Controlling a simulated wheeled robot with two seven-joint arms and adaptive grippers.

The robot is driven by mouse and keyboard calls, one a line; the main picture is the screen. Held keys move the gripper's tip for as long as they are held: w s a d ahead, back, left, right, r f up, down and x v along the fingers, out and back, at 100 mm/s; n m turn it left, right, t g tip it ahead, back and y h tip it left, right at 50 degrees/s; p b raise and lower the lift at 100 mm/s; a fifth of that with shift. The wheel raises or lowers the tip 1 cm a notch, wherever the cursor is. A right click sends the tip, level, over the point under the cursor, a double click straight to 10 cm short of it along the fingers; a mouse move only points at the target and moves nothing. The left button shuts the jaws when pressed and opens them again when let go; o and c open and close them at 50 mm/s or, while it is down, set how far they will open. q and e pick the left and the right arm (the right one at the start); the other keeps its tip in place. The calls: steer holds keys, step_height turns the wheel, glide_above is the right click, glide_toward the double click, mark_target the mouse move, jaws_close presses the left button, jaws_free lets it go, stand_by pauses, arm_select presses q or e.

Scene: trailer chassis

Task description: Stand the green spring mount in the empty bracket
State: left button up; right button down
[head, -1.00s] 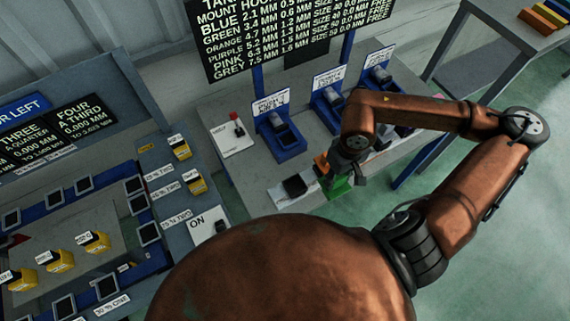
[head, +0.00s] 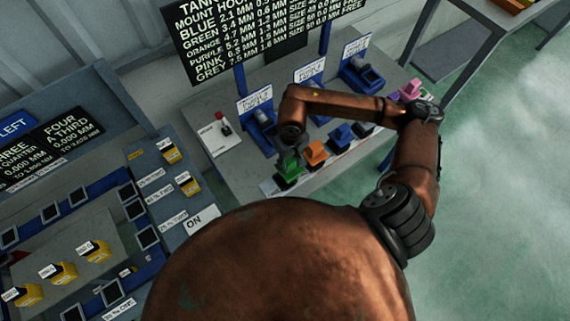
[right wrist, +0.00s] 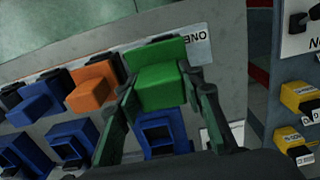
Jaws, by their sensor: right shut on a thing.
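The green spring mount (head: 288,168) is a blocky green piece at the front left of the grey bench. My right gripper (head: 290,148) reaches down onto it. In the right wrist view the mount (right wrist: 160,85) sits between the two fingers, which are shut on it. A black base shows around it; I cannot tell whether the mount rests on it or hangs just above. The nearest blue bracket (head: 262,120) stands behind the gripper, partly hidden by my arm. In the right wrist view a blue bracket with a dark, empty-looking opening (right wrist: 158,132) lies below the mount. My left gripper is out of view.
An orange mount (head: 316,153) and a blue mount (head: 341,135) stand in the same row, with a pink one (head: 411,90) farther right. Another blue bracket (head: 362,77) stands at the back. A panel with a red switch (head: 220,134) is on the left.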

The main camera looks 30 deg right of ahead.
steer(key=shift+w+a+f, duration=0.35)
steer(key=shift+f, duration=0.1)
steer(key=shift+w+a+f, duration=0.15)
steer(key=shift+w+f, duration=0.15)
steer(key=shift+f, duration=0.2)
step_height(320, 180, down, 3)
steer(key=shift+w+a+r+p, duration=0.15)
steer(key=shift+p, duration=1)
steer(key=shift+f, duration=0.4)
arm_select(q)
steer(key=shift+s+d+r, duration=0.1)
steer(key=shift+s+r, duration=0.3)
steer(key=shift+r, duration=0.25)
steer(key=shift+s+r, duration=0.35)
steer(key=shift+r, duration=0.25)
arm_select(e)
steer(key=shift+f, duration=0.25)
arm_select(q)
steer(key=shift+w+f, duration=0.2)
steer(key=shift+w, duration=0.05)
arm_select(e)
steer(key=c, duration=1.3)
jaws_free()
steer(key=shift+r, duration=0.1)
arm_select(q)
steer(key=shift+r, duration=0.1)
